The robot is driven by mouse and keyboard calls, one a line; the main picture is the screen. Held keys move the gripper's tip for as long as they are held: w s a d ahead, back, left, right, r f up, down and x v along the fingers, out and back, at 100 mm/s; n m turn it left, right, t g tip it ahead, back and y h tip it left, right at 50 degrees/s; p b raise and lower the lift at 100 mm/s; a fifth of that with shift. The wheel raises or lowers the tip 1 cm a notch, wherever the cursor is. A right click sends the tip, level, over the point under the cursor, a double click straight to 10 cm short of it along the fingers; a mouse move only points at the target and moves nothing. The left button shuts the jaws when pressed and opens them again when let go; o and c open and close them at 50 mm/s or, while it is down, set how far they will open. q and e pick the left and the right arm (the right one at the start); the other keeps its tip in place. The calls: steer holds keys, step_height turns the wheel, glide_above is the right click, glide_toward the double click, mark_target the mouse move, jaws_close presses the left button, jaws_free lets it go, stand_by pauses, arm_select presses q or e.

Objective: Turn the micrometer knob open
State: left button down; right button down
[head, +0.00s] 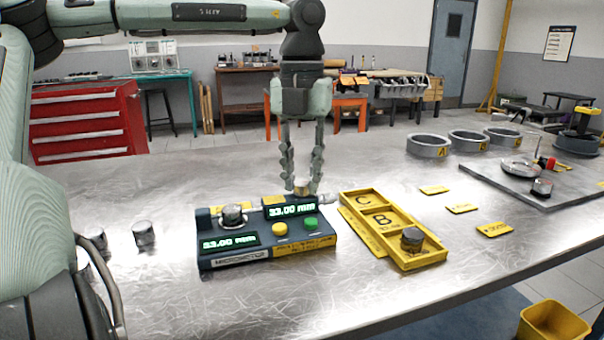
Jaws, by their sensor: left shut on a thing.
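The dark blue micrometer (222,262) stands on the metal workbench, its label facing me. Its two green displays both seem to read 33.00 mm. A yellow button (280,229) and a green button (311,223) sit on its top. A metal cylinder (232,214) stands at its left side. My left gripper (302,187) points straight down behind the micrometer's raised display. Its fingertips are shut on a small brass-coloured part there, which seems to be the knob (303,190); the fingers and display partly hide it. My right gripper does not show.
Loose metal cylinders (144,235) are at left. Several rings (428,145) and yellow tags (494,230) lie further right. The front right bench is clear.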

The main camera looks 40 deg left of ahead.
arm_select(q)
steer(key=m, duration=1.1)
steer(key=shift+m, duration=0.3)
steer(key=m, duration=1.1)
stand_by(0.4)
steer(key=c, duration=1.3)
jaws_free()
